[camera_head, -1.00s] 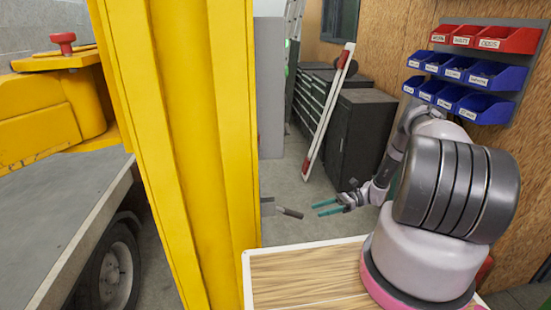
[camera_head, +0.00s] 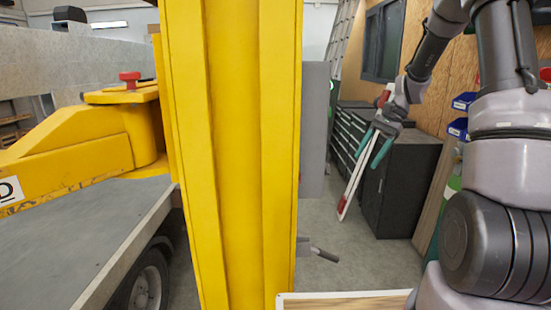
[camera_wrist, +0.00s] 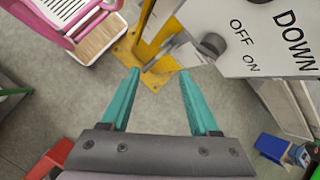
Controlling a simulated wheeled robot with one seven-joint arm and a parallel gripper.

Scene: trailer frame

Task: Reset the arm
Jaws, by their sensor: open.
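My gripper (camera_head: 368,160) is raised in the right half of the head view, its teal fingers pointing down and apart. It also shows in the wrist view (camera_wrist: 158,72), open with nothing between the fingers. My arm rises at the right edge and bends over towards the gripper. In the head view the fingers overlap the red-and-white bar and dark cabinets behind them. I cannot tell the distance between them.
A yellow post (camera_head: 235,150) stands left of my gripper. A grey panel (camera_wrist: 265,35) marked OFF, ON and DOWN is at the wrist view's upper right. A trailer bed (camera_head: 90,235), a dark cabinet (camera_head: 405,185) and blue bins (camera_head: 458,128) stand around. Grey floor lies between.

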